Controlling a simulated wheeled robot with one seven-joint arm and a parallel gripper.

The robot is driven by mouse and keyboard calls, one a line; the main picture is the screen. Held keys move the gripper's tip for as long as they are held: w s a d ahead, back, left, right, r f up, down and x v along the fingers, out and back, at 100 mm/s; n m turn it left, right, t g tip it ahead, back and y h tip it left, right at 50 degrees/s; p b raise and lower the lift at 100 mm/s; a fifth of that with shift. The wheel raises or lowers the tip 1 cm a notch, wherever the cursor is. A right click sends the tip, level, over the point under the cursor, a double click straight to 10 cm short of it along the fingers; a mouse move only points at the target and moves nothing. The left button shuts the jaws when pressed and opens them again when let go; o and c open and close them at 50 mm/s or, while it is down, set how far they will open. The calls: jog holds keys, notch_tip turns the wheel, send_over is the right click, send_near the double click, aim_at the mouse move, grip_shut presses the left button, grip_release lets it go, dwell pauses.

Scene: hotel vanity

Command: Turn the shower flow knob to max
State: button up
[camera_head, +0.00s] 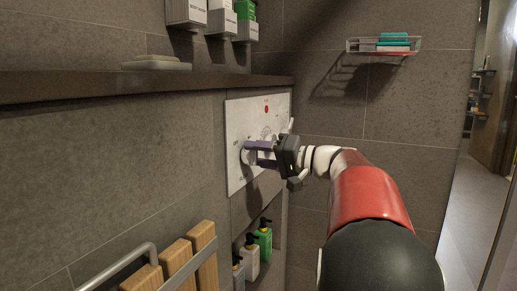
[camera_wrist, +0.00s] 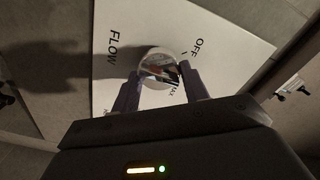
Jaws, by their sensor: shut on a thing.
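A white shower panel (camera_head: 237,121) is fixed to the tiled wall in the head view; its face also shows in the wrist view (camera_wrist: 215,35) with the words FLOW, OFF and a partly hidden MAX. The round shiny flow knob (camera_wrist: 158,66) sits between my fingertips in the wrist view. My gripper (camera_wrist: 158,85) is shut on this knob, one purple finger on each side. In the head view my gripper (camera_head: 255,153) reaches the panel from the right, and its fingers hide much of the knob. I cannot read the knob's exact setting.
A dark ledge (camera_head: 150,84) with a soap dish (camera_head: 156,63) runs above the panel's left. Several bottles (camera_head: 262,239) stand in a niche below. A towel bar with wooden slats (camera_head: 175,262) is at lower left. A wire rack (camera_head: 384,45) hangs on the back wall.

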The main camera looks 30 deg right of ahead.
jog(key=shift+a+m+p, duration=0.1)
jog(key=shift+m+p, duration=2)
jog(key=shift+m, duration=2.2)
jog(key=o, duration=1)
jog(key=shift+f, duration=0.1)
jog(key=v, duration=0.8)
